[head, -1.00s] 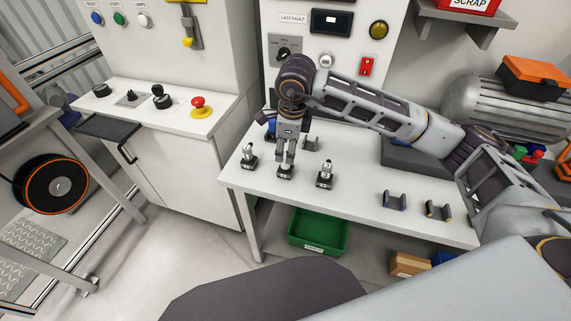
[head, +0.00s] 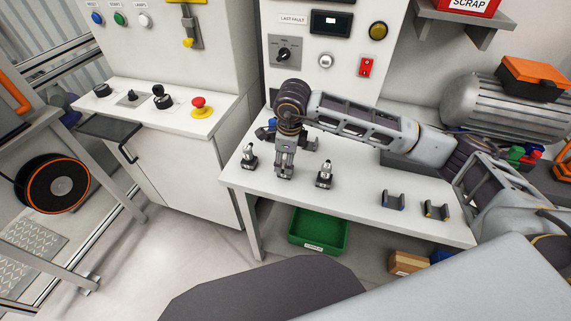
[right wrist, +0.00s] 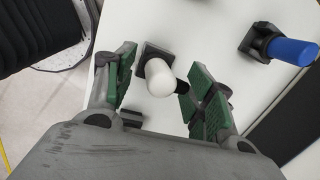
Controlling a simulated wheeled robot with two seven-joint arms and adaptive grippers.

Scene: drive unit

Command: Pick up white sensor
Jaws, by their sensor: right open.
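The white sensor (right wrist: 160,78) has a rounded white end and sits in a dark square holder (right wrist: 152,58) on the white table. In the right wrist view it is between the two green-padded fingers of my right gripper (right wrist: 158,90), with gaps on both sides. The right gripper is open. In the head view my right gripper (head: 284,172) points down at the table, and its fingers hide the white sensor. My left gripper is not in view.
A blue sensor (right wrist: 293,50) stands at the right of the wrist view. Empty cradles (head: 393,199) lie farther right on the table (head: 360,210). A green bin (head: 318,231) is below.

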